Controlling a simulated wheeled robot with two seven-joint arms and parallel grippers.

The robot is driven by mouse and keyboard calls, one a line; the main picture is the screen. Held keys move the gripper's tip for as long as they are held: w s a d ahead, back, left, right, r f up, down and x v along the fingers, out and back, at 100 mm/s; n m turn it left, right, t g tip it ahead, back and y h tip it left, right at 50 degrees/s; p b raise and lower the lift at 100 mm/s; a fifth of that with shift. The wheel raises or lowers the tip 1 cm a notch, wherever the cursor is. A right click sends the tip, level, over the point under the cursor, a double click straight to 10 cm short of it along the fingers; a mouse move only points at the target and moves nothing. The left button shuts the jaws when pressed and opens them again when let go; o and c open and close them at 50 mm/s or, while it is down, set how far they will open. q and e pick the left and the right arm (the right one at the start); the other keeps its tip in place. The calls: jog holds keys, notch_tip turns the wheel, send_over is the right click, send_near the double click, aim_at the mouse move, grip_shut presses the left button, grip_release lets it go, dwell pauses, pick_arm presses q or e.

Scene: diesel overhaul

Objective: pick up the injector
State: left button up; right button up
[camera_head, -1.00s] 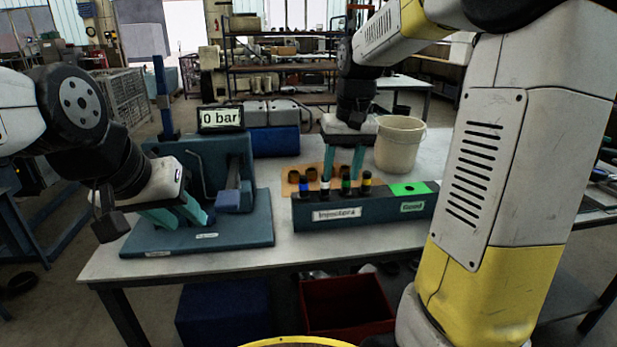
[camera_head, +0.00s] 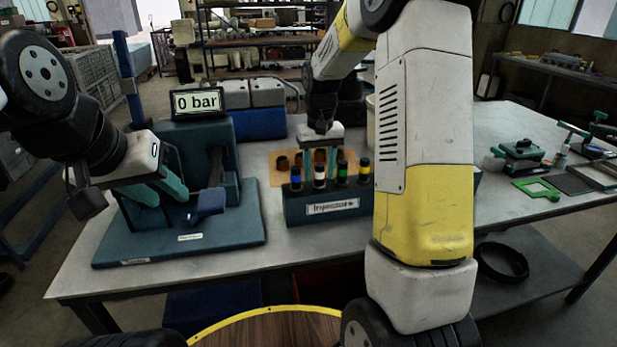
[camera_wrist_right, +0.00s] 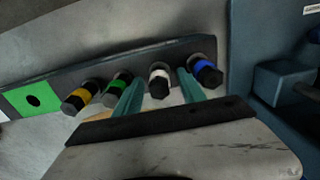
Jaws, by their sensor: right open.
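Several injectors stand in a dark rack (camera_head: 318,210) labelled for injectors: one with a blue band (camera_head: 296,181), one white (camera_head: 319,178), one green (camera_head: 342,174) and one yellow (camera_head: 364,172). My right gripper (camera_head: 321,165) is open and points down behind the row at the white-banded one. In the right wrist view its two teal fingers (camera_wrist_right: 160,95) lie on either side of the white-banded injector (camera_wrist_right: 159,82), apart from it as far as I can see. The green (camera_wrist_right: 117,88) and blue (camera_wrist_right: 205,72) ones lie outside the fingers. My left gripper (camera_head: 165,195) appears open and empty.
My right arm hides the rack's right part. Tools and a green frame (camera_head: 537,189) lie on the right.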

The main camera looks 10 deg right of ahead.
jog(key=shift+f, duration=0.65)
grip_shut()
dwell(0.9)
